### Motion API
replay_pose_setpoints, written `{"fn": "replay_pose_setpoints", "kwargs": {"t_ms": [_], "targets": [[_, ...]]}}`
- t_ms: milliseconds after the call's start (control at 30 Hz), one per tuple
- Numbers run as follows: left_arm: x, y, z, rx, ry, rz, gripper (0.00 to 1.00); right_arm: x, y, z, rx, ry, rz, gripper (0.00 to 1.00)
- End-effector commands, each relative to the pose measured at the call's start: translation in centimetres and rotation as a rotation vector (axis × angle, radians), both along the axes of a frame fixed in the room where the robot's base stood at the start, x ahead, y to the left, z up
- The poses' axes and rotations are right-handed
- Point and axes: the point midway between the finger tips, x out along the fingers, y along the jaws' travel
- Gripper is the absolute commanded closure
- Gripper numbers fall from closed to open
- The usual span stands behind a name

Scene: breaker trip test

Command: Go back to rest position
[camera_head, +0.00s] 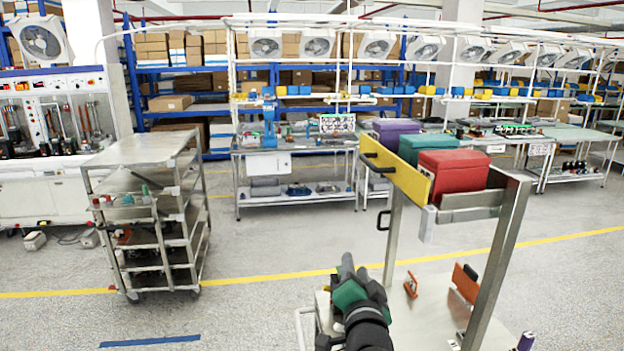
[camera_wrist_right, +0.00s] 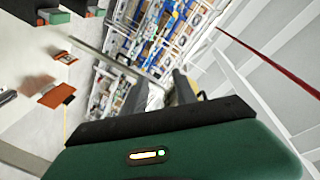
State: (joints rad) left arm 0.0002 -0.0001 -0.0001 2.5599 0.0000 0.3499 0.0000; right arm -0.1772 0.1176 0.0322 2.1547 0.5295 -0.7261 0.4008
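My right gripper (camera_head: 353,266) is at the bottom middle of the head view, with a green body and grey fingers, pointing away from me. In the right wrist view its two dark fingers (camera_wrist_right: 158,94) stand apart with nothing between them, so it is open and empty. It is left of the metal stand (camera_head: 505,255) and apart from it. The stand carries a red box (camera_head: 452,177), a green box (camera_head: 428,146) and a purple box (camera_head: 396,133) behind a yellow panel (camera_head: 396,174) with black handles. My left gripper is not in view.
An orange bracket (camera_head: 465,283) and a small orange part (camera_head: 411,285) are on the stand's lower surface. A metal shelf cart (camera_head: 150,215) stands at left. Workbenches (camera_head: 296,190) line the back. The floor (camera_head: 275,235) between cart and stand is clear.

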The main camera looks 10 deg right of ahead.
Motion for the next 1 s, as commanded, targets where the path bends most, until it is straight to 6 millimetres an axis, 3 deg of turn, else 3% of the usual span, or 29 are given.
{"fn": "replay_pose_setpoints", "kwargs": {"t_ms": [33, 100, 167, 200, 300, 400, 500, 600, 1000], "targets": [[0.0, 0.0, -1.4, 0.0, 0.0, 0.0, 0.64, -1.0, 0.0, -4.7, -0.066, 0.119, 0.05, 0.66], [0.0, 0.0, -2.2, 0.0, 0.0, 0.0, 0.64, -3.2, 0.3, -10.9, -0.171, 0.31, 0.139, 0.66], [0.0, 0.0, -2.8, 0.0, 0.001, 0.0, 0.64, -5.8, 0.2, -15.7, -0.254, 0.466, 0.216, 0.66], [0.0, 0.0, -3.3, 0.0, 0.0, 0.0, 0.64, -7.9, 0.1, -18.8, -0.305, 0.57, 0.267, 0.66], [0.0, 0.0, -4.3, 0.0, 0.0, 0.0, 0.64, -13.9, -0.9, -25.6, -0.419, 0.819, 0.395, 0.66], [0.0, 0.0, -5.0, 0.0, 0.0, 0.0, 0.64, -20.0, -2.1, -30.4, -0.503, 1.034, 0.514, 0.66], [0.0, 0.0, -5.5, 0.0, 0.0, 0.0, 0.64, -24.7, -3.1, -33.0, -0.554, 1.184, 0.601, 0.66], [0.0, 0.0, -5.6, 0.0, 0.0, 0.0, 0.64, -27.0, -3.7, -33.9, -0.578, 1.26, 0.647, 0.66], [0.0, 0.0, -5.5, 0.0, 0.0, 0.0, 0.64, -27.6, -3.8, -34.1, -0.582, 1.275, 0.656, 0.66]]}}
